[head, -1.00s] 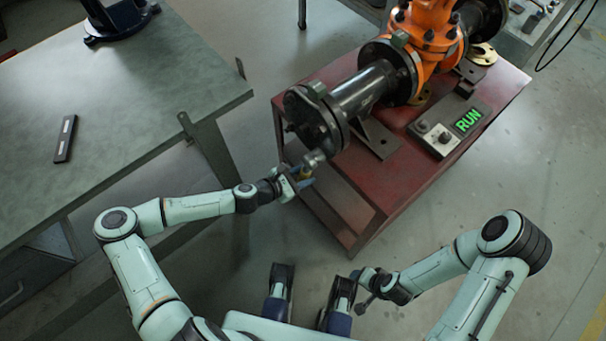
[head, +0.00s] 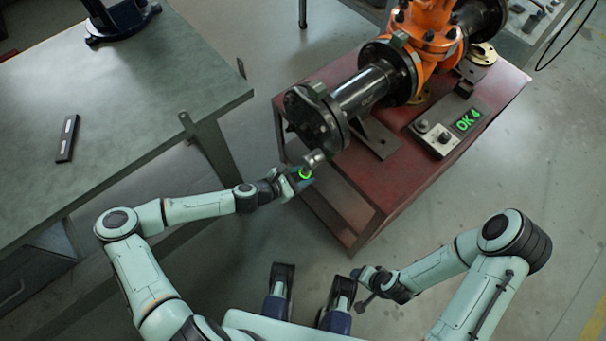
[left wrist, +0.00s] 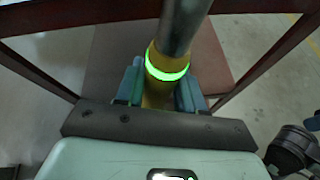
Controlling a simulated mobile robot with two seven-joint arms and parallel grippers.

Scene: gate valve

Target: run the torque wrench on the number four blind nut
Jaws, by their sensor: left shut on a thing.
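My left gripper (head: 300,178) is shut on the torque wrench (head: 314,158), whose tip reaches the end flange of the pipe. In the left wrist view the wrench (left wrist: 178,32) has a yellow grip and a bright green lit ring, between the blue fingers of my gripper (left wrist: 160,88). The blind flange (head: 308,122) closes the near end of the black pipe. The number four nut is hidden behind the wrench head. The display (head: 468,120) reads "OK 4" in green. My right gripper (head: 361,290) hangs low beside my base; its fingers are too small to judge.
The orange gate valve (head: 435,45) and pipe sit on a red stand (head: 350,195). A grey control box (head: 436,138) lies beside the display. A grey-green workbench (head: 130,110) with a dark bar (head: 67,138) is at left. The floor at right is clear.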

